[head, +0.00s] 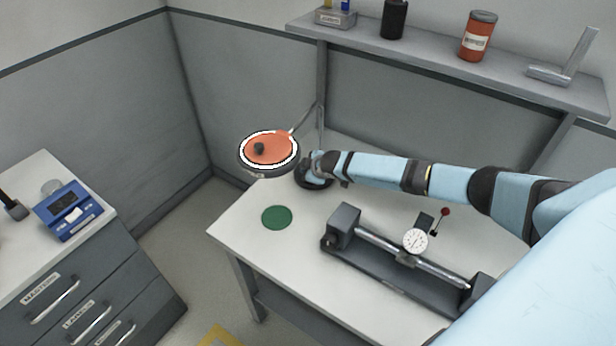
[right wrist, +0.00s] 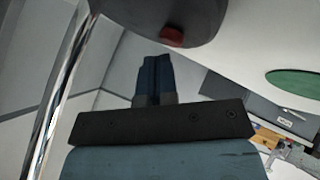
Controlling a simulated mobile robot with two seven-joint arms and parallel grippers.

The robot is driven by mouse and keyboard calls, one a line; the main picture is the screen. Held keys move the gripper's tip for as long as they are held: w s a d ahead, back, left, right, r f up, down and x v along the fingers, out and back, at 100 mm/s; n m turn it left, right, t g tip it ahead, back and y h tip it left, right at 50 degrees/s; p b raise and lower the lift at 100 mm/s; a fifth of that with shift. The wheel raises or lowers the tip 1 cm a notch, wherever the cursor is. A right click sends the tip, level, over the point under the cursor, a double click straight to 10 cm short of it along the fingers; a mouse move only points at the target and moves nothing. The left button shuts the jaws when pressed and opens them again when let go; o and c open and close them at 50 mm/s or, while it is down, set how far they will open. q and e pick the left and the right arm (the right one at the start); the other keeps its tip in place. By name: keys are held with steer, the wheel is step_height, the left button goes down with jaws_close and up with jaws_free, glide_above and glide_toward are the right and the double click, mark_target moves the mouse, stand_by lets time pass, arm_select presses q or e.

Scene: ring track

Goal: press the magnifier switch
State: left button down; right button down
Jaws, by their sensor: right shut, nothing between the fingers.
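The magnifier (head: 257,172) stands at the back left corner of the workbench in the head view, with a white ring around a lens showing orange. Its dark base (head: 302,184) is partly hidden by my right arm's end. In the right wrist view, a dark rounded part (right wrist: 150,12), apparently this base, carries a red switch (right wrist: 172,37). My right gripper (right wrist: 154,62) is shut and empty, its fingertips close to the red switch; I cannot tell whether they touch. In the head view the fingers are hard to make out. My left gripper is not in view.
A green disc (head: 277,217) lies on the white workbench (head: 240,228). A dark rail fixture with a dial gauge (head: 415,240) stands in front of my right arm. A metal rod (right wrist: 60,90) passes close beside the gripper. A shelf (head: 440,62) runs behind; a drawer cabinet (head: 150,270) stands left.

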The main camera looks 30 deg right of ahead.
steer(key=shift+f+b, duration=0.3)
steer(key=shift+f, duration=0.25)
stand_by(0.7)
steer(key=shift+r, duration=0.1)
steer(key=shift+r+p, duration=0.85)
steer(key=shift+p, duration=0.05)
step_height(320, 180, up, 5)
steer(key=p, duration=0.4)
steer(key=shift+r+p, duration=0.1)
steer(key=shift+p, duration=0.2)
stand_by(0.5)
